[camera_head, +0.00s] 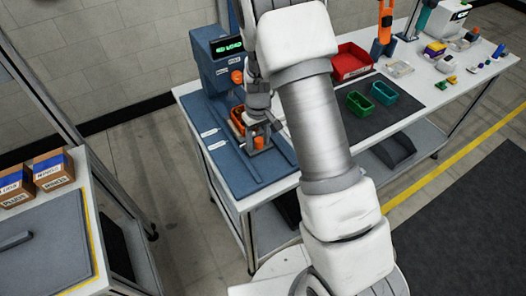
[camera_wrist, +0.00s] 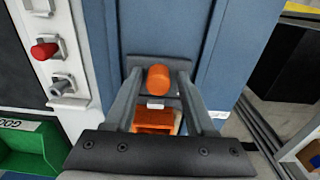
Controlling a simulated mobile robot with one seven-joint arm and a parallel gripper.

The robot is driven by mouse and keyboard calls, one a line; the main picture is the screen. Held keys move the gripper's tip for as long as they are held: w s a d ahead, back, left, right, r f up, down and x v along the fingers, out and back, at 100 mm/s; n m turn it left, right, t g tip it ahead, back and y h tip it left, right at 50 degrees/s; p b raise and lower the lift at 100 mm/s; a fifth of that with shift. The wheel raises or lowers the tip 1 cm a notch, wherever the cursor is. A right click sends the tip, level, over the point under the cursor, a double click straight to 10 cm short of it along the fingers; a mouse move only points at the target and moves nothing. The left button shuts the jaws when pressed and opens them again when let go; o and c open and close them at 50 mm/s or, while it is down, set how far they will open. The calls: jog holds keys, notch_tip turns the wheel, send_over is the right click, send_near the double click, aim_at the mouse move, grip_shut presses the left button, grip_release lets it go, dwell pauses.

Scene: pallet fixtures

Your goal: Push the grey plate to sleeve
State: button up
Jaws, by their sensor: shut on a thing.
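My gripper (camera_head: 258,138) is low over the blue fixture base (camera_head: 226,165) in the head view. In the wrist view its two fingers (camera_wrist: 160,90) reach to a dark grey plate-like piece (camera_wrist: 160,62), and it is shut on this piece as far as I can tell. The fingers hide much of the contact. I cannot pick out the sleeve for certain.
A blue machine (camera_head: 218,60) with a lit display stands behind the gripper. A red bin (camera_head: 352,62) and two green trays (camera_head: 361,103) lie to the right. A side table with boxes (camera_head: 53,171) stands at left. The blue base's front is clear.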

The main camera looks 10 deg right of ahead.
aim_at(254, 135)
jog(key=shift+w+a+f, duration=0.1)
jog(key=shift+w+f, duration=0.15)
jog(key=shift+w, duration=0.35)
jog(key=shift+w+a+f, duration=0.1)
jog(key=shift+w+f, duration=0.15)
jog(key=shift+w, duration=0.4)
jog(key=shift+w+a+f, duration=0.1)
jog(key=shift+w+f, duration=0.15)
jog(key=shift+w, duration=0.35)
jog(key=shift+c, duration=0.2)
jog(key=o, duration=0.9)
jog(key=shift+a, duration=0.15)
jog(key=shift+r, duration=0.1)
jog(key=shift+w+a+r+p, duration=0.1)
jog(key=shift+w+r+p, duration=0.1)
jog(key=shift+r+p, duration=0.8)
jog(key=shift+w+r+p, duration=0.1)
jog(key=shift+r+p, duration=1.15)
jog(key=shift+r, duration=1.85)
